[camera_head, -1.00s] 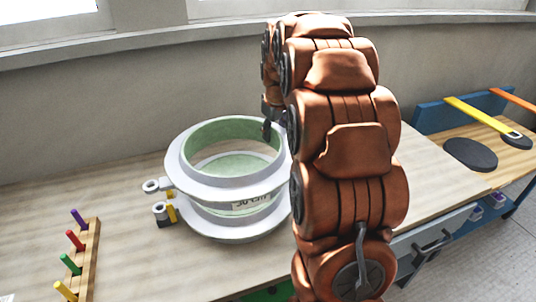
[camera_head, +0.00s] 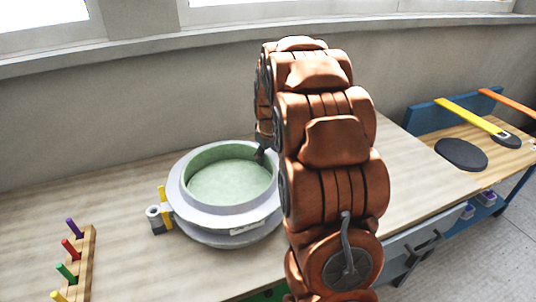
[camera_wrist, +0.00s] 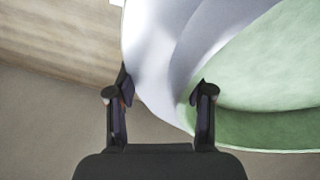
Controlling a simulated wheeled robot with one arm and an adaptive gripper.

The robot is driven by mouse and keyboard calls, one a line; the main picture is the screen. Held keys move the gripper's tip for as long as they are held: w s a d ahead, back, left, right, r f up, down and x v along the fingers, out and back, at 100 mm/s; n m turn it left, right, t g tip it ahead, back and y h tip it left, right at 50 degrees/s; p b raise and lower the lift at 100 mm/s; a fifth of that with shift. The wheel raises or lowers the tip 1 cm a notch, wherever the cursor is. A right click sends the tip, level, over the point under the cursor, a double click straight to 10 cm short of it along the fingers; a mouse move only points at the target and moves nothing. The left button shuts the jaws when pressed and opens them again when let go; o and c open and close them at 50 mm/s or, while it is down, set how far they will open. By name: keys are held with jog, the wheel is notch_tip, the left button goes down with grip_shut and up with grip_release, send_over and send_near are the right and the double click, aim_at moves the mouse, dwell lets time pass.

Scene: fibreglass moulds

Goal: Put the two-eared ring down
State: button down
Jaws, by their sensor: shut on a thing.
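The two-eared ring (camera_head: 176,190) is pale grey-white outside and green inside. It sits low over the round mould base (camera_head: 225,241), roughly level; I cannot tell whether it touches. I cannot tell whether the pin passes through an ear. The far ear is hidden. My gripper (camera_head: 262,152) is at the ring's back right rim, partly hidden by my arm. In the wrist view, my gripper (camera_wrist: 163,91) is shut on the ring's wall (camera_wrist: 155,65), one finger each side.
A wooden rack (camera_head: 88,262) with coloured pegs stands at the front left of the workbench (camera_head: 110,195). A lower blue table (camera_head: 500,165) with a dark disc (camera_head: 461,154) and a yellow strip (camera_head: 467,116) is at the right. The bench behind the ring is clear.

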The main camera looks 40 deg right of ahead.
jog(key=shift+c, duration=2.2)
grip_release()
jog(key=shift+f, duration=0.1)
jog(key=b+v, duration=0.2)
jog(key=v, duration=1)
jog(key=s+a+f, duration=0.1)
jog(key=s+a, duration=0.3)
jog(key=a, duration=0.1)
jog(key=s+a+f+g, duration=0.1)
jog(key=s+a, duration=0.4)
jog(key=a, duration=0.1)
jog(key=s+a+f+g+y, duration=0.1)
jog(key=s+a, duration=0.3)
jog(key=a, duration=0.2)
jog(key=shift+s+f, duration=0.15)
jog(key=shift+s, duration=0.15)
jog(key=s+a+f+g, duration=0.1)
jog(key=s+a+f, duration=0.2)
jog(key=s, duration=0.6)
jog(key=s+a+f+m+g, duration=0.1)
jog(key=s+a+f, duration=0.2)
jog(key=s, duration=0.6)
jog(key=shift+s+a+g, duration=0.15)
jog(key=shift+a+g, duration=0.25)
jog(key=shift+a, duration=0.4)
jog(key=shift+r, duration=0.15)
